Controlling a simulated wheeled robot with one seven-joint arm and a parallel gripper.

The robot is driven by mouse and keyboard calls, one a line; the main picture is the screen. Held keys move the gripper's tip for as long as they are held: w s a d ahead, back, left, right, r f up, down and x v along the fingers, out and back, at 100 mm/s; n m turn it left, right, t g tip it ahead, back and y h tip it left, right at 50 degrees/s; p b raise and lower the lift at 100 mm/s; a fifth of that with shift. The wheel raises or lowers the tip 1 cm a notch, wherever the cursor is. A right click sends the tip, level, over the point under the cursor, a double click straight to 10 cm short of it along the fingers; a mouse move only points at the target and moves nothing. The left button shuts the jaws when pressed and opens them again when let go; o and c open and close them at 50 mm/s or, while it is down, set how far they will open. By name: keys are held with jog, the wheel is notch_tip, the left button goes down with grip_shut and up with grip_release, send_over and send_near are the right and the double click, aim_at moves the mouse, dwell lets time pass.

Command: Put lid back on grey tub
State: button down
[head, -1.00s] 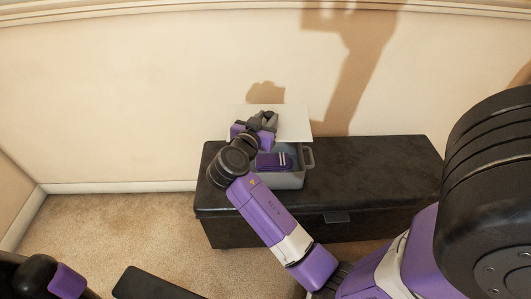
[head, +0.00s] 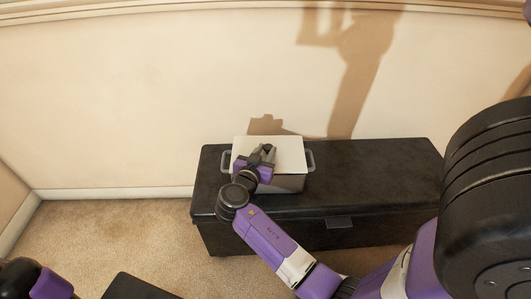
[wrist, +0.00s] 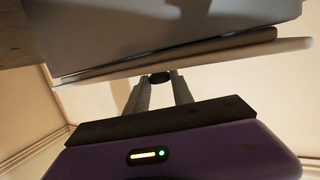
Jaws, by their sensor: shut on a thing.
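The white lid (head: 291,149) lies over the top of the grey tub (head: 283,184) in the head view, looking roughly level. The tub stands on the black bench, its handles showing at both sides and its inside hidden. My gripper (head: 264,151) is over the lid's left part, shut on it. In the wrist view, my gripper's fingers (wrist: 161,82) meet at a small dark knob beside the pale lid (wrist: 215,62). The tub's grey wall (wrist: 150,32) is close along the lid there. Whether the lid is fully seated cannot be told.
The black bench (head: 375,185) has a clear top to the right of the tub. The beige wall (head: 130,90) is close behind. Carpet (head: 120,225) lies open in front and left. My own arm covers part of the bench front.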

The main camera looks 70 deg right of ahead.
jog(key=c, duration=1.1)
grip_release()
